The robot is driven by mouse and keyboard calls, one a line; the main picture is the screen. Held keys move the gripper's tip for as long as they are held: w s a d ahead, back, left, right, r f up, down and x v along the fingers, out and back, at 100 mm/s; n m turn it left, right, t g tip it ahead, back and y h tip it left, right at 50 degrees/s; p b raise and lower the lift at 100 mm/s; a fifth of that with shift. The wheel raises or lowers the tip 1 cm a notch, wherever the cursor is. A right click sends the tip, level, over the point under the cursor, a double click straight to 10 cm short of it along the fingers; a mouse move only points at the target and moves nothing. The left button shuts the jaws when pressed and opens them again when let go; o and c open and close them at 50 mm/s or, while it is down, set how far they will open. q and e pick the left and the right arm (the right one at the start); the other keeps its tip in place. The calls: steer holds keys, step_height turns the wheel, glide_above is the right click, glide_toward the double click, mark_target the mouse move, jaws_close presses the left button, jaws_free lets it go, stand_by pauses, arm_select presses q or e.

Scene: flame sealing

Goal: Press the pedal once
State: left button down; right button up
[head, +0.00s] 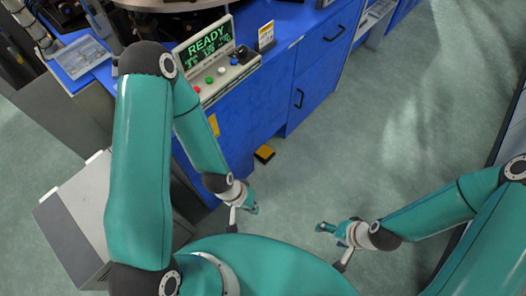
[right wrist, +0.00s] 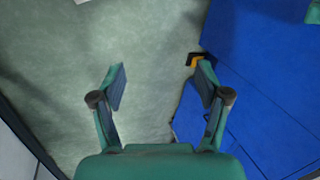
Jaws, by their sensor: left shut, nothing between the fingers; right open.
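The pedal (head: 264,154) is a small black and yellow block on the floor, close to the foot of the blue cabinet. It also shows in the right wrist view (right wrist: 193,60), partly hidden behind the right-hand finger. My left gripper (head: 252,208) is shut and empty, below and slightly left of the pedal in the head view. My right gripper (head: 322,228) is open and empty, to the lower right of the pedal. In the right wrist view its two fingers (right wrist: 160,88) are spread with bare floor between them. Neither gripper touches the pedal.
The blue cabinet (head: 240,125) stands behind and left of the pedal. On it sit a control panel with buttons (head: 222,75) and a screen reading READY (head: 209,42). A grey box (head: 75,220) is at the left. The green floor (head: 370,140) to the right is clear.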

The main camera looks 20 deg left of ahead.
stand_by(0.3)
jaws_close()
stand_by(0.3)
stand_by(1.2)
